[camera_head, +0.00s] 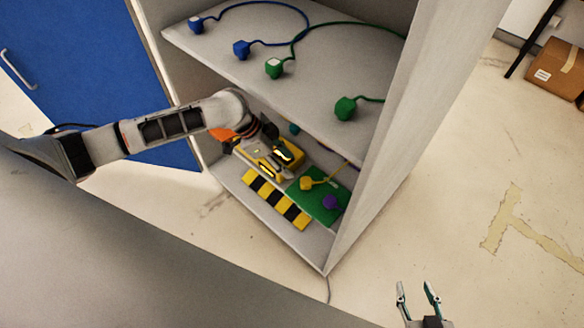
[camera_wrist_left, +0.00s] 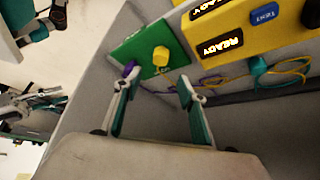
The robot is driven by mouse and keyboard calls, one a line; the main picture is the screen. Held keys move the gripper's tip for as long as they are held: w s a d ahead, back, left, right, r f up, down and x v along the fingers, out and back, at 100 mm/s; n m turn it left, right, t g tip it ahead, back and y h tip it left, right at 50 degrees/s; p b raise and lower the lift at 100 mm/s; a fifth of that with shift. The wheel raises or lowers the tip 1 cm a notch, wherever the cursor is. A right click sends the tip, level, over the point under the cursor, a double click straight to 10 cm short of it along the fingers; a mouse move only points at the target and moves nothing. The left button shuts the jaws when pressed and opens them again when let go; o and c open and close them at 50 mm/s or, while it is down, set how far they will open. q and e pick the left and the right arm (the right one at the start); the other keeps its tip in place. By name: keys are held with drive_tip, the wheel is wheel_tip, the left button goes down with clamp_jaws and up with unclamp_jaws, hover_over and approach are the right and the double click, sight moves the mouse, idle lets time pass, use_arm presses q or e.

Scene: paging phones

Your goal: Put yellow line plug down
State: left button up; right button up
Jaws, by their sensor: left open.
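The yellow line plug (camera_head: 306,183) lies on a green pad (camera_head: 318,207) on the cabinet's lower shelf, with a yellow cord attached. In the left wrist view the yellow plug (camera_wrist_left: 161,56) sits on the green pad (camera_wrist_left: 125,50), just beyond the fingertips. My left gripper (camera_wrist_left: 158,77) is open and empty, its two fingers apart and clear of the plug. In the head view my left arm reaches into the cabinet and its fingers are hard to make out. My right gripper (camera_head: 417,286) is outside the cabinet, open and empty.
A yellow device with READY displays (camera_wrist_left: 235,35) stands next to the pad. A black-yellow striped strip (camera_head: 274,202) runs along the front. Blue plugs (camera_head: 241,49) and green plugs (camera_head: 274,68) lie on the upper shelf.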

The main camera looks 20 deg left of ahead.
use_arm(q)
drive_tip(key=s+d+f+n+t+h, duration=0.2)
drive_tip(key=s+d+f+n+t, duration=0.25)
drive_tip(key=s+d, duration=0.55)
drive_tip(key=s+a+f+n+t+y, duration=0.2)
drive_tip(key=s+a+n+t+y, duration=0.1)
drive_tip(key=s+a, duration=0.5)
drive_tip(key=shift+s+a+n+t+y, duration=0.35)
drive_tip(key=shift+s+n+y, duration=0.2)
drive_tip(key=shift+s+y, duration=0.45)
use_arm(e)
drive_tip(key=shift+s, duration=0.1)
use_arm(q)
drive_tip(key=r+p, duration=0.1)
drive_tip(key=p, duration=0.1)
drive_tip(key=d+r+p, duration=0.1)
drive_tip(key=r+p, duration=0.1)
drive_tip(key=shift+s, duration=0.1)
use_arm(e)
drive_tip(key=r, duration=0.2)
drive_tip(key=a+r, duration=0.1)
drive_tip(key=r, duration=0.1)
drive_tip(key=shift+f, duration=0.1)
